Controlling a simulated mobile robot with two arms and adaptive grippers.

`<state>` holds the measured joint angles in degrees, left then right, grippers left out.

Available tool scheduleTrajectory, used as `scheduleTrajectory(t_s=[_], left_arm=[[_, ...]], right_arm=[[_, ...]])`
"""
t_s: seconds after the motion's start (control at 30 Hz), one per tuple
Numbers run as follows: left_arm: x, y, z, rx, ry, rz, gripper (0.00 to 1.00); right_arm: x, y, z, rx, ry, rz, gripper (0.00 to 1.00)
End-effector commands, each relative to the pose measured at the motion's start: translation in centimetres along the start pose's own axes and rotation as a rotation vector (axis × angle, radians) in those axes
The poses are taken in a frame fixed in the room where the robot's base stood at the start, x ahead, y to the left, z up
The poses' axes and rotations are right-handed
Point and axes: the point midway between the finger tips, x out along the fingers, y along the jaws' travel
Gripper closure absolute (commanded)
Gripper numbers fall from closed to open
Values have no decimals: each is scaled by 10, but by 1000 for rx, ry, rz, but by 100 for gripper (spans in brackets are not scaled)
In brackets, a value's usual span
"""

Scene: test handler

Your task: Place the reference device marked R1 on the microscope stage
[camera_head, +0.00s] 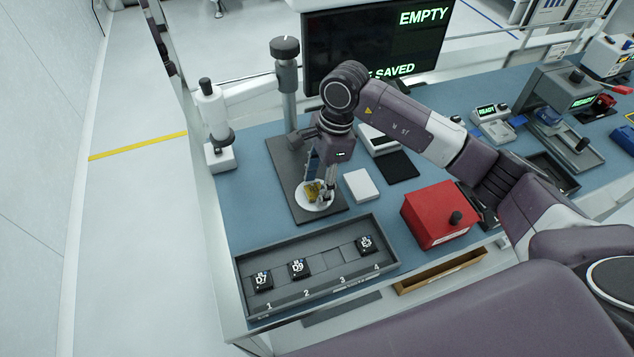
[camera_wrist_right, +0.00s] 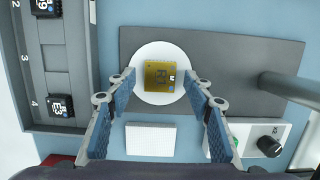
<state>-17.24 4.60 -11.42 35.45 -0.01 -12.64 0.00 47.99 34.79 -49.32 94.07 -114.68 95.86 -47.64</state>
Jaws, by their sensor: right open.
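The gold square reference device marked R1 (camera_wrist_right: 164,77) lies flat on the white round microscope stage (camera_wrist_right: 163,47). In the head view the device (camera_head: 313,190) and the stage (camera_head: 303,201) are partly covered by my gripper. My right gripper (camera_head: 324,194) is over the stage with its fingers pointing down. In the right wrist view the gripper (camera_wrist_right: 160,76) is open, one blue-padded finger on each side of the device. A narrow gap shows on the left; on the right I cannot tell if there is contact. My left gripper is not in view.
The microscope post (camera_head: 289,90) rises behind my wrist. A grey tray (camera_head: 325,262) holds black devices D7, D9 and E3 in slots 1, 2 and 4; slot 3 is empty. A white block (camera_head: 361,185) and a red box (camera_head: 432,216) stand to the right.

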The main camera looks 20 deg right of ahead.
Motion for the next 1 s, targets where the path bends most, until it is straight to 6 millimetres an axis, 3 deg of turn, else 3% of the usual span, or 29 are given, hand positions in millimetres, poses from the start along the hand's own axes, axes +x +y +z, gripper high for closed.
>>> scheduleTrajectory(t_s=[0.27, 0.7, 1.0], left_arm=[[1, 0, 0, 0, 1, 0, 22], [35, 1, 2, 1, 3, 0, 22], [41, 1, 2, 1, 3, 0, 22]], right_arm=[[-8, -1, 0, 0, 0, -4, 53], [-95, -2, 0, 1, 1, -6, 53], [-122, 0, 0, 1, 1, -1, 53]])
